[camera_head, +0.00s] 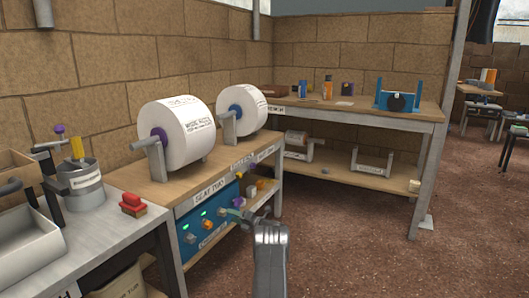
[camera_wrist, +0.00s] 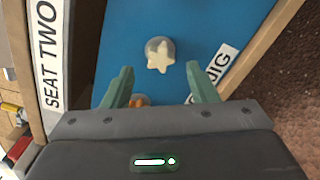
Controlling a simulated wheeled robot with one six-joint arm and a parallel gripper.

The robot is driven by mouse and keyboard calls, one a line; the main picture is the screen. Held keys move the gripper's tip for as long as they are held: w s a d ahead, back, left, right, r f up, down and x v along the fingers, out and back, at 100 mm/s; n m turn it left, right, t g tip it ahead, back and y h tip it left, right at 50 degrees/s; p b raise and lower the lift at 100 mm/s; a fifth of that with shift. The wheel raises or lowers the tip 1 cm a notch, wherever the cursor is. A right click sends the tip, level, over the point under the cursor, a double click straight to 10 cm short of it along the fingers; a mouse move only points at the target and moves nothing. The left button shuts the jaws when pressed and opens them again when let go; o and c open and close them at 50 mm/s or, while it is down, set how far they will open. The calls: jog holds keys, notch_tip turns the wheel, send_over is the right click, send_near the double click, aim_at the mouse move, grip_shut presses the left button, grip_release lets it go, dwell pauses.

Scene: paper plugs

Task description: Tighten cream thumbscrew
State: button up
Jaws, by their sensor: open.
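The cream thumbscrew (camera_wrist: 159,55) is a star-shaped knob on a blue panel (camera_wrist: 208,22), seen nearly face on in the wrist view. My gripper (camera_wrist: 160,70) is open, with its two green fingers spread wider than the knob. The fingertips lie just below the knob in the picture, one toward each side, and nothing is held. I cannot tell how far they are from the panel. An orange knob (camera_wrist: 138,100) shows partly between the fingers. In the head view my gripper (camera_head: 232,213) is at the right part of the blue panel (camera_head: 184,222), hiding part of it.
The panel is under a wooden bench (camera_head: 178,187) carrying two large white paper rolls (camera_head: 187,135). A SEAT TWO label (camera_wrist: 48,55) runs along the panel's left edge in the wrist view. A table (camera_head: 345,107) stands behind. The floor (camera_head: 350,245) to the right is clear.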

aim_at(223, 212)
jog(key=shift+n, duration=0.5)
jog(key=shift+x, duration=2)
jog(key=c, duration=0.9)
jog(key=shift+c, duration=1)
jog(key=shift+m, duration=1.8)
jog(key=shift+c, duration=0.2)
